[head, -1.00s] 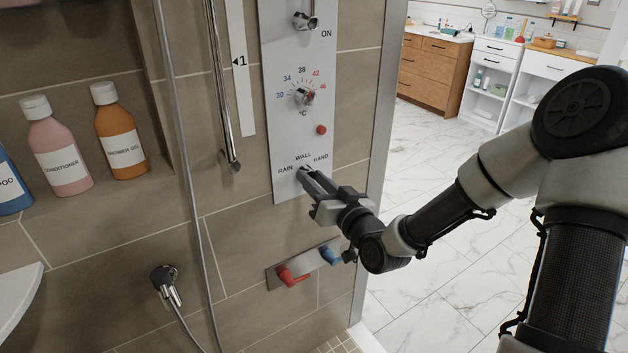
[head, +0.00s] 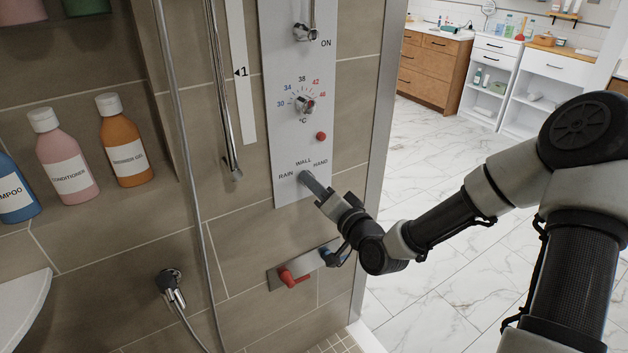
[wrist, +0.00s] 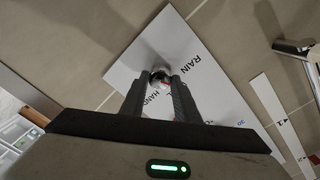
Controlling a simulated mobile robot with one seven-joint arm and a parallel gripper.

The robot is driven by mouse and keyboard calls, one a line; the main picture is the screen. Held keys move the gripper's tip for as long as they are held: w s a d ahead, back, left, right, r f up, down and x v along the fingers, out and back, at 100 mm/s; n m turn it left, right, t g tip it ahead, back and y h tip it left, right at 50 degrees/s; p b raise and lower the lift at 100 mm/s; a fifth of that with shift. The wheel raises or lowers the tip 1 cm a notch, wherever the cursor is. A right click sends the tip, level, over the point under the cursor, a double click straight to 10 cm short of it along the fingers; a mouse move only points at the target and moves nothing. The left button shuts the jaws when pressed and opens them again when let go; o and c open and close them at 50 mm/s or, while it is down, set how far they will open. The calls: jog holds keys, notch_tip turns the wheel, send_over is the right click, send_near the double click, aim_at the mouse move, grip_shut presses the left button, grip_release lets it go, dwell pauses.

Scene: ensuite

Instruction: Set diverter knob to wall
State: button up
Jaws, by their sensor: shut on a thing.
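The diverter knob sits at the bottom of the white shower panel (head: 299,130), below the word WALL and between RAIN and HAND. In the head view my gripper (head: 311,186) reaches it from the lower right and hides most of it. In the wrist view the rounded metal diverter knob (wrist: 160,80) is between my two fingertips, and my gripper is shut on it. The words RAIN and HAND show beside it in the wrist view. Which label its pointer faces is hidden by the fingers.
Above on the panel are a temperature knob (head: 304,104), a red button (head: 321,136) and an ON lever (head: 303,33). Below are a red handle (head: 291,278) and a blue handle (head: 334,257), close under my wrist. A hose (head: 187,190) hangs to the left.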

jog(key=m+p, duration=0.2)
jog(key=m, duration=0.2)
jog(key=shift+m, duration=0.4)
dwell(0.4)
jog(key=o, duration=1)
jog(key=shift+o, duration=0.2)
jog(key=p+v, duration=0.8)
jog(key=v, duration=0.9)
jog(key=shift+d, duration=0.3)
